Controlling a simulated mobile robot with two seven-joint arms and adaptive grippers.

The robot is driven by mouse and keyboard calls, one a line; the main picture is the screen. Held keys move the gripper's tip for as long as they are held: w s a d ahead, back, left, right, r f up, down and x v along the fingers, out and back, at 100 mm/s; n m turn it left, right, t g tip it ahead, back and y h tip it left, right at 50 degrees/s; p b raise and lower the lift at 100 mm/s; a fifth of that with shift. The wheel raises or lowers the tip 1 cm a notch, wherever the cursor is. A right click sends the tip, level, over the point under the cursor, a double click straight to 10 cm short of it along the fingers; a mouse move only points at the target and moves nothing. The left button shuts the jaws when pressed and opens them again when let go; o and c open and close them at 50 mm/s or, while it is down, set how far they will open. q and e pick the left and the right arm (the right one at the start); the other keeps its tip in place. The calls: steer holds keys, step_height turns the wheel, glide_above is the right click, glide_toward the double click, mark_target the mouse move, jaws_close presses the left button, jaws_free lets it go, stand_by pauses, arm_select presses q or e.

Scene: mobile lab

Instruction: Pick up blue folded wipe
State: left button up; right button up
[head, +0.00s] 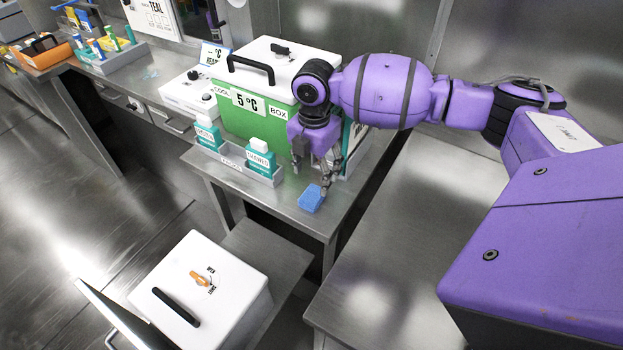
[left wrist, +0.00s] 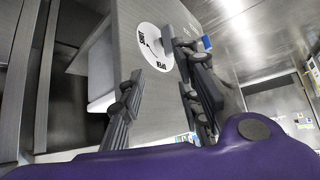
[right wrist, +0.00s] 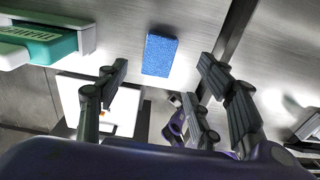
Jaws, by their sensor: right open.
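The blue folded wipe (head: 311,199) is a small textured block lying on the steel bench near its front edge. It also shows in the right wrist view (right wrist: 160,55), beyond the fingertips and between them in the picture. My right gripper (head: 312,179) is open and empty just above and behind the wipe; I cannot tell whether a fingertip touches it. My left gripper (left wrist: 160,82) shows only in the left wrist view, with its fingers apart and nothing between them.
A rack (head: 236,164) with two teal-labelled bottles stands left of the wipe. The green cool box (head: 245,115) is behind. A white box with an orange knob (head: 190,312) stands lower at the front. The steel surface (head: 400,235) to the right is clear.

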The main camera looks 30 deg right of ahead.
mark_target(312, 194)
steer(key=shift+w+f, duration=0.15)
steer(key=shift+s+a+f, duration=0.1)
steer(key=shift+s+f, duration=0.05)
steer(key=shift+f, duration=0.5)
steer(key=shift+s+a+f, duration=0.1)
steer(key=shift+s+f, duration=0.05)
steer(key=shift+f, duration=0.5)
step_height(312, 194, down, 5)
steer(key=shift+w+r, duration=0.15)
steer(key=c, duration=1.1)
steer(key=shift+r, duration=0.1)
steer(key=shift+r, duration=0.55)
steer(key=s+a+r, duration=0.3)
steer(key=r, duration=0.1)
steer(key=s+a+r, duration=0.2)
steer(key=a+r, duration=0.2)
steer(key=s+a+r+p, duration=0.1)
steer(key=s+a+r, duration=0.2)
steer(key=a+r, duration=0.1)
steer(key=shift+s, duration=0.3)
